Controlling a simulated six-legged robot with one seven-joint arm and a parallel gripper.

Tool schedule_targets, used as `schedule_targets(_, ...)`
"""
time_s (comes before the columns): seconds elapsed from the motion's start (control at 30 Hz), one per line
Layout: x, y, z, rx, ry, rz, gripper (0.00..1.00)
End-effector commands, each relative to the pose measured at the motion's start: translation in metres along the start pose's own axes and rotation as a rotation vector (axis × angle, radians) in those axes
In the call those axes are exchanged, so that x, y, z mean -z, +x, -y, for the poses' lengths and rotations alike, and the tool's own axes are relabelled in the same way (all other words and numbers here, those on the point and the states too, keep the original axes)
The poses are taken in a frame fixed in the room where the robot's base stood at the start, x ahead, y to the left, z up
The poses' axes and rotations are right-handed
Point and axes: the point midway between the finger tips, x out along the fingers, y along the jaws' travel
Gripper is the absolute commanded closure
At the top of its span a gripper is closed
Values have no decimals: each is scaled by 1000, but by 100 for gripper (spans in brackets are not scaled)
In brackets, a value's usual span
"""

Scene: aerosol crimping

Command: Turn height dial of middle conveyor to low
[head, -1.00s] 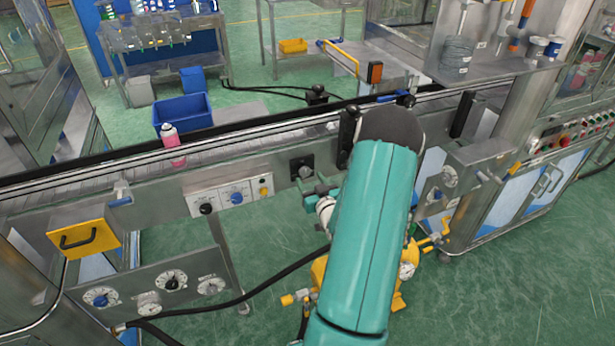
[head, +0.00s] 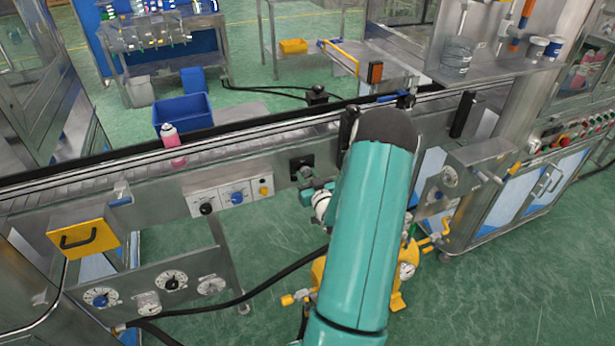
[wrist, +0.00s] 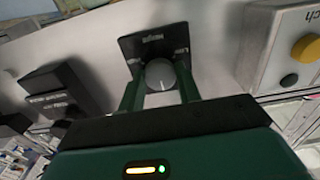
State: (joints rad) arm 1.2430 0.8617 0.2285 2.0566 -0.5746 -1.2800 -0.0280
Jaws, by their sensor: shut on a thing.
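The height dial is a round grey knob (wrist: 160,75) on a black plate with white lettering, "Low" readable at its upper right in the wrist view. A pale line on the knob points roughly toward the plate's top in that view. My gripper (wrist: 160,88) has its two green fingers on either side of the knob and is shut on it. In the head view the black dial plate (head: 301,163) sits on the front of the middle conveyor (head: 265,160). My gripper's teal body (head: 312,192) is just below and right of it, its fingertips too small to make out.
A grey control box (head: 230,196) with black, blue and yellow controls is left of the dial. A pink can (head: 172,148) stands on the conveyor. Yellow equipment with a gauge (head: 406,270) is below my arm. A black cable crosses the green floor.

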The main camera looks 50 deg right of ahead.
Motion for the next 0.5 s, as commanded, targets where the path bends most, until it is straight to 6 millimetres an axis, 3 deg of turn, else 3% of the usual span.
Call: schedule_targets(0.5, 0, 0, 1, 3, -274, 1, 89)
